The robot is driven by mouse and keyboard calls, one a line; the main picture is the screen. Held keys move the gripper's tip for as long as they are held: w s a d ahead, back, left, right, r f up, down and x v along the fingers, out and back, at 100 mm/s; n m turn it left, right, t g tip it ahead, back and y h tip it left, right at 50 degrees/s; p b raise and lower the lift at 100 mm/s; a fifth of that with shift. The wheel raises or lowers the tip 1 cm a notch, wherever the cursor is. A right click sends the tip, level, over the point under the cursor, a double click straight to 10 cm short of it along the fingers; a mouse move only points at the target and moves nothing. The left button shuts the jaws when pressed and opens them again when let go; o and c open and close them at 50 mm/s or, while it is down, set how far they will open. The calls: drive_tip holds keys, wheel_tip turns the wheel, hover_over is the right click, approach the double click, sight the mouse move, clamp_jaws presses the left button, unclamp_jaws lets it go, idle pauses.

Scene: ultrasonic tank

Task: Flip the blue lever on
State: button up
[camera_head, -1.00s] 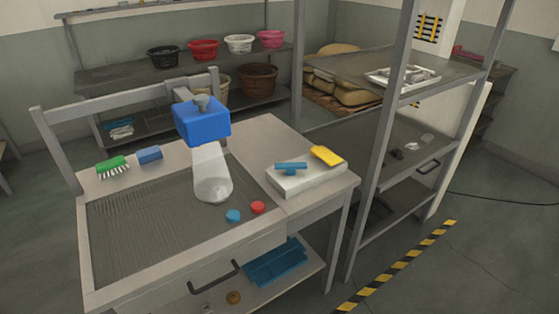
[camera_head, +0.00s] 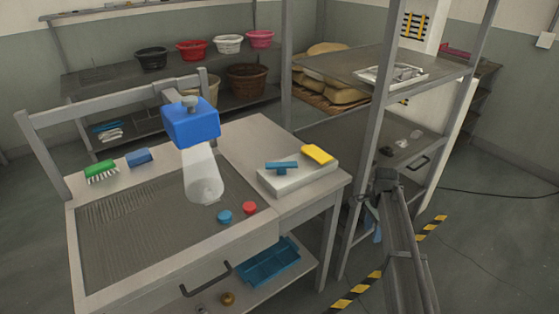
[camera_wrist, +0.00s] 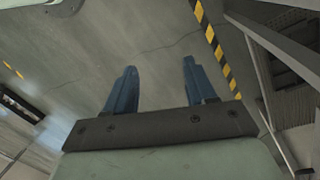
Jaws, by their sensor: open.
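A blue T-shaped lever (camera_head: 282,166) stands on top of a white block (camera_head: 298,182) at the right end of the workbench. A yellow piece (camera_head: 317,154) is on the same block, behind and to the right of the lever. My gripper (camera_wrist: 160,90) is open and empty in the wrist view, its two blue fingers apart above grey floor. In the head view my arm is at the lower right, clear of the bench; the fingers are mostly hidden there. The lever is not in the wrist view.
The workbench has a ribbed sunken basin (camera_head: 130,240). A blue box (camera_head: 190,122) with a white spout stands over it. A blue button (camera_head: 224,217) and a red button (camera_head: 249,208) are in front. A grey shelf post (camera_head: 362,150) rises between bench and shelves, near my arm.

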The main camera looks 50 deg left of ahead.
drive_tip(key=s+a+r+m+t, duration=0.1)
drive_tip(key=s+a+r, duration=0.3)
drive_tip(key=a+r, duration=0.55)
drive_tip(key=s+a+r, duration=0.3)
drive_tip(key=a+r, duration=0.5)
drive_tip(key=r, duration=0.2)
drive_tip(key=y, duration=0.1)
approach(270, 165)
wheel_tip(270, 165, down, 8)
drive_tip(key=shift+d+r, duration=0.1)
drive_tip(key=shift+c, duration=0.4)
clamp_jaws()
drive_tip(key=shift+s+d+n, duration=0.15)
drive_tip(key=shift+d+n, duration=0.2)
drive_tip(key=shift+n, duration=0.7)
drive_tip(key=shift+s+d+n, duration=0.2)
drive_tip(key=shift+d+n, duration=0.15)
drive_tip(key=shift+n, duration=0.7)
